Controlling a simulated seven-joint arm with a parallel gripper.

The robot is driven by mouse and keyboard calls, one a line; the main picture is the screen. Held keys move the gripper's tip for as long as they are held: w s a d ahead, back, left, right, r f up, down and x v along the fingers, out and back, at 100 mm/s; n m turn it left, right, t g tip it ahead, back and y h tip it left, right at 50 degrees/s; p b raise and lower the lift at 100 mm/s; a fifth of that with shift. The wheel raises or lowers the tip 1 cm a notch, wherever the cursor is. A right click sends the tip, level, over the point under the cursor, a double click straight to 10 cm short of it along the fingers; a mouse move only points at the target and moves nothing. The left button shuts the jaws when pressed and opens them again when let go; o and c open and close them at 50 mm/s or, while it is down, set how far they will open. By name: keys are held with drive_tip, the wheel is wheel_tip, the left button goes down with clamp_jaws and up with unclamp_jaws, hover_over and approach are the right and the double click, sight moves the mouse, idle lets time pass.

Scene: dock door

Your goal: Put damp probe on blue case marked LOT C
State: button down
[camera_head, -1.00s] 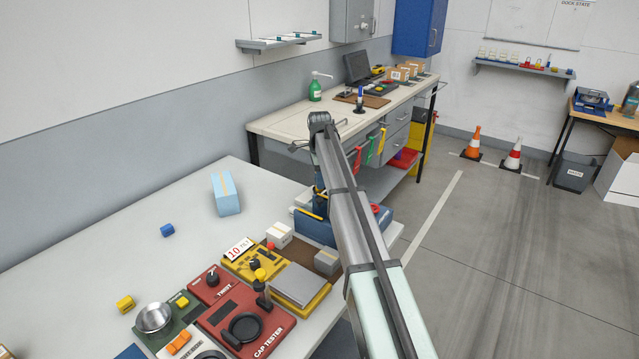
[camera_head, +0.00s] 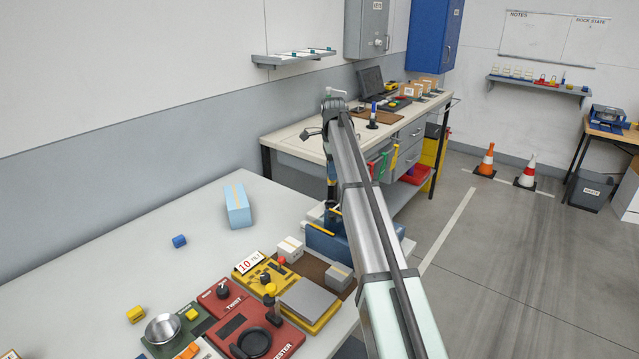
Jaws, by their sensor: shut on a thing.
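My gripper (camera_head: 333,198) points down above a dark blue case (camera_head: 322,241) at the right end of the near table. My forearm hides much of the gripper and part of the case. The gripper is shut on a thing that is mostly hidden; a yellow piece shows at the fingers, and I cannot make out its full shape. No other thing is clearly identifiable as the damp probe. I cannot read LOT C on any case. A light blue box (camera_head: 238,207) with a tan strip stands at the back of the table, left of the gripper.
A white box (camera_head: 290,249), a grey box (camera_head: 338,276), a yellow scale (camera_head: 309,303) and a red tester panel (camera_head: 250,325) crowd the table's front. The table's left back is clear. A workbench (camera_head: 292,139) stands beyond.

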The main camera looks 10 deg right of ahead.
drive_tip(key=a+r+n, duration=0.2)
drive_tip(key=a, duration=1.1)
drive_tip(key=a+r+n, duration=0.1)
drive_tip(key=a+r, duration=0.1)
drive_tip(key=a, duration=1.1)
wheel_tip(320, 180, up, 2)
hover_over(236, 196)
wheel_tip(236, 196, down, 10)
drive_tip(key=m, duration=0.3)
drive_tip(key=shift+r, duration=0.2)
drive_tip(key=shift+f, duration=0.15)
drive_tip(key=c, duration=0.8)
unclamp_jaws()
wheel_tip(236, 196, up, 12)
drive_tip(key=shift+r, duration=0.2)
